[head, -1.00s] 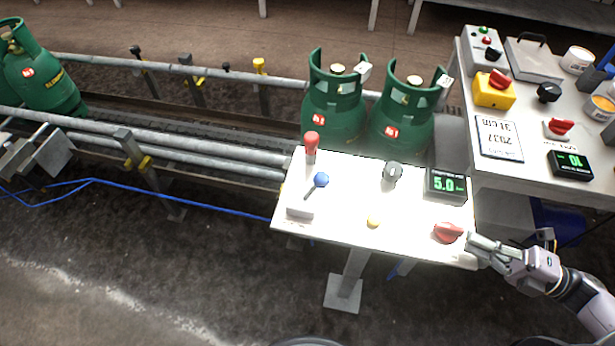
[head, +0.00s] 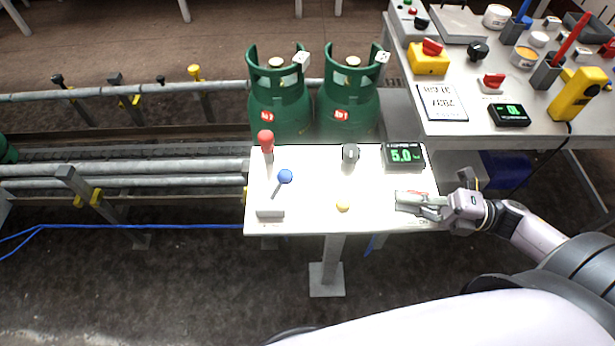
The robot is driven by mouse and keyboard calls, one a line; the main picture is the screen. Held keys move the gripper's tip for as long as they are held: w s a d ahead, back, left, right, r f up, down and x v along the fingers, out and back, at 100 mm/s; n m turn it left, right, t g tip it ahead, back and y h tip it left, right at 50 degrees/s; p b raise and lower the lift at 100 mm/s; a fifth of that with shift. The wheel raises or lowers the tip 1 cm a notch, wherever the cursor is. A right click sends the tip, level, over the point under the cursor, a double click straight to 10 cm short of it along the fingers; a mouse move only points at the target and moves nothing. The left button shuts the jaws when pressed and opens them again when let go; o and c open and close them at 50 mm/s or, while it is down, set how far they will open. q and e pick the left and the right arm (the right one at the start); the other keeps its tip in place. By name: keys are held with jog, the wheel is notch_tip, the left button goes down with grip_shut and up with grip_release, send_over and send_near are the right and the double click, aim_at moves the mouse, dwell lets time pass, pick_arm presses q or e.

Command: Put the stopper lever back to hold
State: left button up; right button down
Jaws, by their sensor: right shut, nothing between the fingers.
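On the white control panel (head: 310,215) in the head view, a lever with a red knob (head: 266,141) stands upright at the back left. A lever with a blue ball knob (head: 284,177) leans up and to the right near the grey block (head: 270,211) at the front left. I cannot read which of them is the stopper lever. My right gripper (head: 400,201) is shut and empty at the panel's right side. My left gripper is not in view.
A side table (head: 440,127) with switches and tools is at right.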

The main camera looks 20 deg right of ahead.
jog(key=p, duration=0.3)
send_near(279, 177)
jog(key=w+a, duration=0.2)
jog(key=a, duration=0.1)
jog(key=shift+w+a, duration=0.1)
jog(key=shift+w, duration=0.15)
jog(key=shift+w+a+f, duration=0.1)
jog(key=shift+w+a, duration=0.1)
jog(key=shift+a, duration=0.2)
jog(key=a+r+h+p, duration=0.1)
jog(key=p, duration=0.3)
jog(key=a+r+g+h+p, duration=0.1)
jog(key=h+p, duration=0.1)
jog(key=p, duration=0.3)
jog(key=w+a+r+g+h+p, duration=0.1)
jog(key=p, duration=0.4)
jog(key=shift+a+r+n, duration=0.3)
jog(key=shift+r+n, duration=0.05)
jog(key=shift+n, duration=0.05)
jog(key=shift+w+a+f+p, duration=0.15)
jog(key=shift+w+a+p, duration=0.05)
jog(key=shift+a+p, duration=0.55)
jog(key=shift+p+x, duration=0.55)
jog(key=shift+x, duration=0.6)
jog(key=shift+s+a, duration=0.15)
